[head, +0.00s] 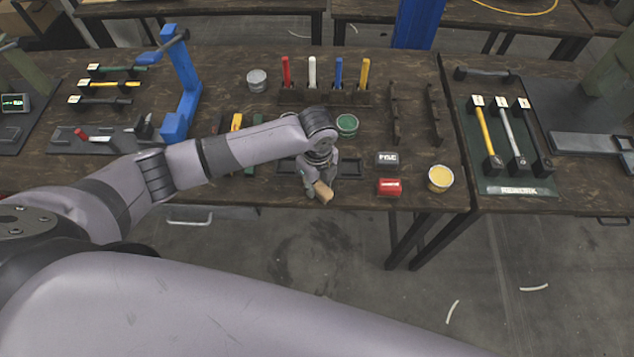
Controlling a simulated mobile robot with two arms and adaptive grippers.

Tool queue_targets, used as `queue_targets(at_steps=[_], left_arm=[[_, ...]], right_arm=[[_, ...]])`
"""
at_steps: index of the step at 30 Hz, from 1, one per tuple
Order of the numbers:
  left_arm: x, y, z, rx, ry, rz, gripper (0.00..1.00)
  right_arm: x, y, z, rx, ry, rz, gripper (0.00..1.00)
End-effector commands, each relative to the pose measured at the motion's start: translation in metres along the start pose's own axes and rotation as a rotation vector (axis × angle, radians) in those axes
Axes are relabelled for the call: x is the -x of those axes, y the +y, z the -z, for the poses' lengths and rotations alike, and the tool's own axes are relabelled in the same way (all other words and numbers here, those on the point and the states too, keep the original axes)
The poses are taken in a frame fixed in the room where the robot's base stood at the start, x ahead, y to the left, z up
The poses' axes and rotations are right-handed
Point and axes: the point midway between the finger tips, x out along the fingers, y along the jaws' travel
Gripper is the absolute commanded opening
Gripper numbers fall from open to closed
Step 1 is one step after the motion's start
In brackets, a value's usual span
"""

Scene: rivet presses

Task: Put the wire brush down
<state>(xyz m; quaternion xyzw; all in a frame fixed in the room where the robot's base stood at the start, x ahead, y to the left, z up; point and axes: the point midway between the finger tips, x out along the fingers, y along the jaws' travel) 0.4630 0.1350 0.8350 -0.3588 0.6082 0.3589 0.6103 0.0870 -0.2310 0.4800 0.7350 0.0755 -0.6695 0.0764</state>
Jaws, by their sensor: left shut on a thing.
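My left gripper (320,178) reaches over the front edge of the dark wooden table and is shut on the wire brush (323,192). Only a light wooden end of the brush shows below the fingers, tilted. Its bristles cannot be made out. Behind and under the gripper lies a dark, flat, framed tray (348,169), partly hidden by the gripper and arm. Whether the brush touches anything cannot be told. My right gripper is not in view.
A green-topped can (347,125) stands behind. A rack (325,98) holds red, white, blue and yellow handles. A blue press (184,85) stands left.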

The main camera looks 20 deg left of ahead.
Motion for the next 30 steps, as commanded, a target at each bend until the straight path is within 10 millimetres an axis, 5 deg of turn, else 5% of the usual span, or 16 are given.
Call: queue_targets(at_steps=[2, 3, 11, 23, 30], left_arm=[[-0.003, 0.000, 0.000, 0.000, 0.000, -0.001, 0.03], [-0.003, 0.000, 0.000, 0.000, 0.000, -0.001, 0.28], [-0.002, 0.000, 0.000, 0.000, 0.000, -0.001, 0.45], [0.004, -0.001, 0.000, 0.000, 0.000, 0.002, 0.46], [0.046, -0.002, -0.001, 0.000, 0.000, 0.005, 0.46]], right_arm=[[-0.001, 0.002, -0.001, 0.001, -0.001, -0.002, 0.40], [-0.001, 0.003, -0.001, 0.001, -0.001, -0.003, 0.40], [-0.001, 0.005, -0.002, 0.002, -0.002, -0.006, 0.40], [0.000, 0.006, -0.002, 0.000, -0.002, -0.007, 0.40], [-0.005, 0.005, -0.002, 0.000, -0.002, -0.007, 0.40]])
